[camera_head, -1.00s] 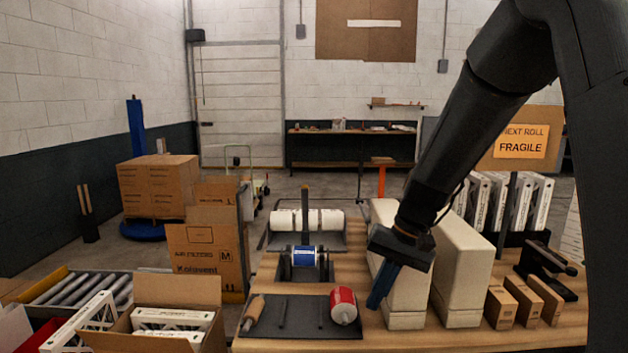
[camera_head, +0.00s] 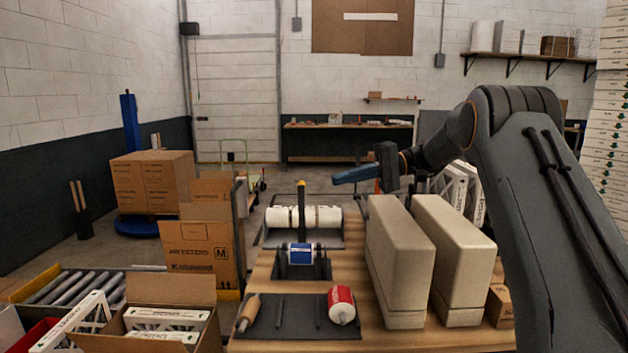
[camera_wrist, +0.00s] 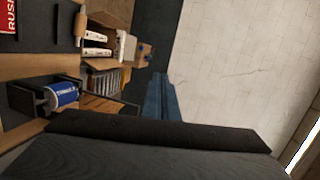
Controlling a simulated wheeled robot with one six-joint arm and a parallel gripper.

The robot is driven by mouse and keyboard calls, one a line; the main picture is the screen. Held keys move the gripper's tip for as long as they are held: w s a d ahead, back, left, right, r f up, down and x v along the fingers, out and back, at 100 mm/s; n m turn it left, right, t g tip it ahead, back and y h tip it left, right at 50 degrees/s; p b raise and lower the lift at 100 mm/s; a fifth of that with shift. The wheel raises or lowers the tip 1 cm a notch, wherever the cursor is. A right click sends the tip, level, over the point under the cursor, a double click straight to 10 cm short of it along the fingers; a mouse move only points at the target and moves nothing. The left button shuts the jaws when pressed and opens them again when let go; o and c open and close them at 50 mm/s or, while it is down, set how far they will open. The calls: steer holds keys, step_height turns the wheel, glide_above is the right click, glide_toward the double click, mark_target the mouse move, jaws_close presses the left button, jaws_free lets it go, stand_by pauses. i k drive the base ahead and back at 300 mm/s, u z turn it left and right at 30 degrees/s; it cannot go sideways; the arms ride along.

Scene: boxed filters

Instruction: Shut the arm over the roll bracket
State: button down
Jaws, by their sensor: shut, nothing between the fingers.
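The roll bracket (camera_head: 283,268) is a dark stand on the wooden bench, holding a blue roll (camera_head: 301,255) between its sides. A dark arm with a yellow tip (camera_head: 301,205) stands upright at the back of the bracket, raised clear of the roll. My gripper (camera_head: 340,178) has blue fingers and is shut and empty. It is held in the air to the right of the arm's tip, apart from it, above the beige blocks. In the wrist view the blue fingers (camera_wrist: 163,95) are together, and the blue roll (camera_wrist: 63,94) lies sideways at the left.
Two tall beige blocks (camera_head: 400,262) stand on the bench right of the bracket. White rolls (camera_head: 305,217) lie behind it. A dark mat (camera_head: 283,325) in front bears a red roll (camera_head: 341,305) and a wooden-handled tool (camera_head: 249,312). Cartons (camera_head: 170,290) stand at the left.

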mark_target(301, 186)
steer(key=i, duration=0.9)
steer(key=u, duration=0.05)
